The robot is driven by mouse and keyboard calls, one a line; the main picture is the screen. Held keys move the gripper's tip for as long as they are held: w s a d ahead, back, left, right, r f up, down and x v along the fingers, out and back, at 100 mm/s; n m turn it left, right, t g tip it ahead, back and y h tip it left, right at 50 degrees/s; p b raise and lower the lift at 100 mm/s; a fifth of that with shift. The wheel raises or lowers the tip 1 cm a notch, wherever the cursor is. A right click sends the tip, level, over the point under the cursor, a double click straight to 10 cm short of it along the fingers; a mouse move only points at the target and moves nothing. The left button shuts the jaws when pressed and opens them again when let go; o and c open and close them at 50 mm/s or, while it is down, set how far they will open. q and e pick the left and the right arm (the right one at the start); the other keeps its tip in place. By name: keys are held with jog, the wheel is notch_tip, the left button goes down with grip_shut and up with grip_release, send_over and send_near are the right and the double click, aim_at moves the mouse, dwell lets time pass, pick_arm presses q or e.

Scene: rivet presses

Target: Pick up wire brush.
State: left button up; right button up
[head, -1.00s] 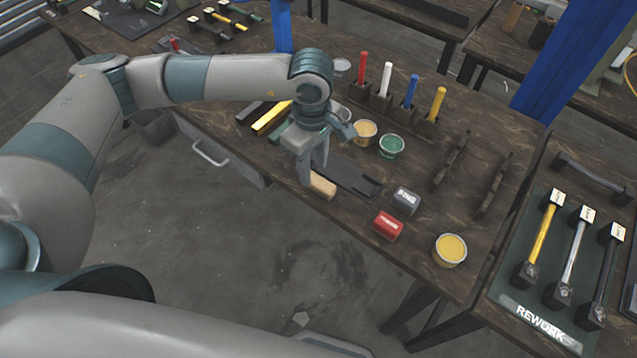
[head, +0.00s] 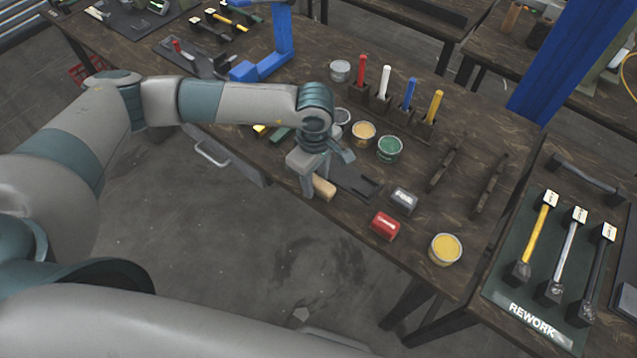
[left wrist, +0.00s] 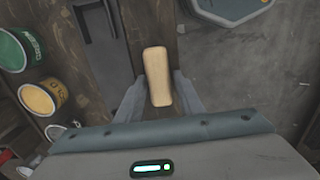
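The wire brush shows as a pale wooden block (head: 324,188) at the near edge of the dark wooden bench. Its bristles cannot be made out. My left gripper (head: 316,180) points down over the brush, with one finger in front of part of it in the head view. In the left wrist view the wooden block (left wrist: 157,75) lies lengthwise between the two fingers of the left gripper (left wrist: 159,82). The fingers are apart, one at each side, with narrow gaps to the wood. My right gripper is not in view.
A dark tray (head: 352,181) lies beside the brush. A grey block (head: 403,200), a red block (head: 385,226) and a yellow tin (head: 445,249) stand to the right. Orange (head: 364,132) and green (head: 389,148) tins are behind. A blue stand (head: 272,62) rises behind my forearm.

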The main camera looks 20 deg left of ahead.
aim_at(316, 180)
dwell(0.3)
pick_arm(q)
jog(key=c, duration=0.9)
jog(key=shift+o, duration=0.2)
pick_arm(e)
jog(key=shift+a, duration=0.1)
pick_arm(q)
jog(key=shift+r, duration=0.2)
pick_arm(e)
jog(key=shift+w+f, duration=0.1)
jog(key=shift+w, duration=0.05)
